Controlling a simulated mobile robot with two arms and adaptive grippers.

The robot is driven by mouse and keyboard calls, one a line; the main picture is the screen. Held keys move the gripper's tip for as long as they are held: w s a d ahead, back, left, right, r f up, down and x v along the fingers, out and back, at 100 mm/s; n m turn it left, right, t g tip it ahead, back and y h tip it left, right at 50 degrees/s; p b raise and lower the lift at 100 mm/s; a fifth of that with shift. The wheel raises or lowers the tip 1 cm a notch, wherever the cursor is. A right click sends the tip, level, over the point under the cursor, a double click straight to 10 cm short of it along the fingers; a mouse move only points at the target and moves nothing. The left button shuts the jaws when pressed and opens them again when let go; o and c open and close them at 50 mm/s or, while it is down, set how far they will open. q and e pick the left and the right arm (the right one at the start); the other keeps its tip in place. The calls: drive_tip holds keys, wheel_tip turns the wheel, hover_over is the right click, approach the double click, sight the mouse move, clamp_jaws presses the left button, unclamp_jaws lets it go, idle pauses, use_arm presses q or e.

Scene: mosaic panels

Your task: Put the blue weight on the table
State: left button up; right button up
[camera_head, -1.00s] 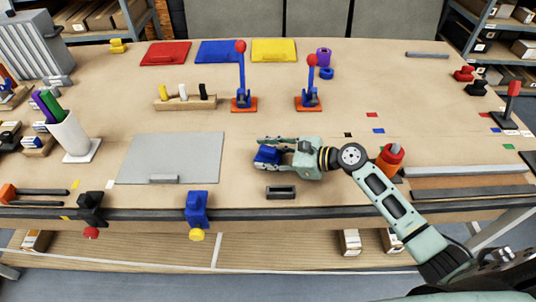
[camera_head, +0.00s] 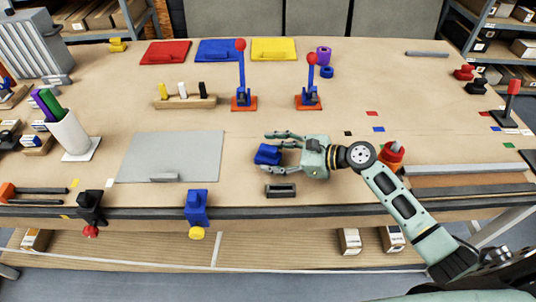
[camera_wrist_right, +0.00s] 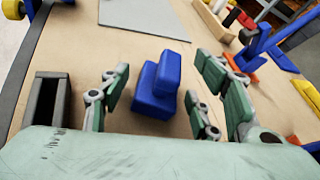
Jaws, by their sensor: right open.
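The blue weight (camera_head: 267,154) rests on the tan table (camera_head: 330,190), right of the grey plate. In the right wrist view the weight (camera_wrist_right: 160,86) shows as a stepped blue block between the spread fingers. My right gripper (camera_head: 283,153) is open around it, with the fingers apart from its sides. It also shows in the right wrist view (camera_wrist_right: 160,105), with fingers on both sides of the weight. My left gripper is not in view.
A small dark open holder (camera_head: 281,190) stands just in front of the weight. The grey plate (camera_head: 172,150) lies to the left. Two red-knobbed levers (camera_head: 241,80) stand behind on orange bases. A blue clamp (camera_head: 197,208) is on the front edge.

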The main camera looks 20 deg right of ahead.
drive_tip(key=b+v, duration=0.1)
drive_tip(key=v, duration=0.8)
drive_tip(key=shift+s+d+b, duration=0.2)
drive_tip(key=shift+s+b, duration=0.05)
drive_tip(key=shift+b, duration=0.15)
drive_tip(key=shift+s+d+r, duration=0.15)
drive_tip(key=shift+d+r, duration=0.05)
